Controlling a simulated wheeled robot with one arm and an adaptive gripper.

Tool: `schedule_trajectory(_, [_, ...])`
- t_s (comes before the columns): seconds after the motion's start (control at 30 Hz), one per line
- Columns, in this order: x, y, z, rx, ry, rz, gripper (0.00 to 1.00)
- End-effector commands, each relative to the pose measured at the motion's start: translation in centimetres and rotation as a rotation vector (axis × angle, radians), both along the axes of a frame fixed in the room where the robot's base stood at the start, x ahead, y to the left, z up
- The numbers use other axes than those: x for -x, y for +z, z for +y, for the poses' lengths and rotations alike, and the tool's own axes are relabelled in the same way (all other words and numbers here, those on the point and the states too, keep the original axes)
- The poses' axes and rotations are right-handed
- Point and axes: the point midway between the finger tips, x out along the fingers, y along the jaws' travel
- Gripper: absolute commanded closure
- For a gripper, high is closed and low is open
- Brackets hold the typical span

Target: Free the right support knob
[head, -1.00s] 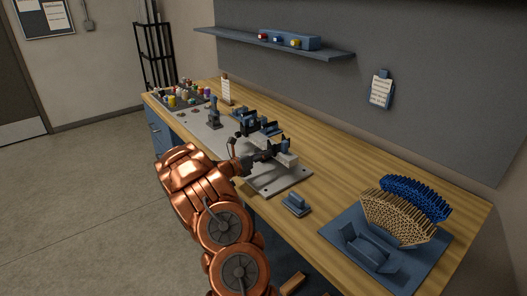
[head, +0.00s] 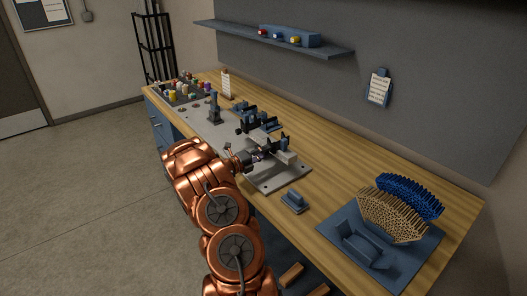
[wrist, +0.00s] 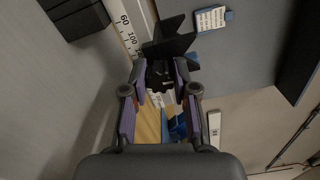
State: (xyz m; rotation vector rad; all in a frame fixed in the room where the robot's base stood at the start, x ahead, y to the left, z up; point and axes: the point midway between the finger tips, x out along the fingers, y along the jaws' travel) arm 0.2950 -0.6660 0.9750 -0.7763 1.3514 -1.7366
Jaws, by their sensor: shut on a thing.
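My gripper (head: 256,158) is at the near side of the right-hand support (head: 283,143), a dark blue block with a pale bar on the grey fixture plate (head: 284,179). In the wrist view, my gripper's two purple-padded fingers (wrist: 161,84) stand on either side of a small black knob (wrist: 160,73) and are shut on it. A dark support part (wrist: 168,45) lies just beyond the knob. In the head view the knob is mostly hidden by the gripper. Whether it is loose or tight cannot be seen.
More dark supports (head: 246,111) and a post (head: 214,106) stand to the left. A small blue block (head: 293,201) lies to the right. A blue tray (head: 335,222) holds tan and blue rod bundles (head: 392,214). A ruler scale (wrist: 124,27) shows in the wrist view.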

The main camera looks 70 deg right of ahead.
Motion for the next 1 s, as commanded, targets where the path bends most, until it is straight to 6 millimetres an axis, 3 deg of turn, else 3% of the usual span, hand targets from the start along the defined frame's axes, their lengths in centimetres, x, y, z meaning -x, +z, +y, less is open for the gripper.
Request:
schedule_trajectory(0.67, [-0.03, -0.06, 0.02, -0.035, 0.001, 0.058, 1.00])
schedule_trajectory(0.7, [-0.03, -0.06, 0.02, -0.034, 0.001, 0.058, 0.71])
schedule_trajectory(0.93, [-0.01, -0.04, 0.01, -0.034, 0.000, 0.058, 0.47])
schedule_trajectory(1.0, [-0.01, -0.02, 0.01, -0.034, 0.000, 0.058, 0.46])
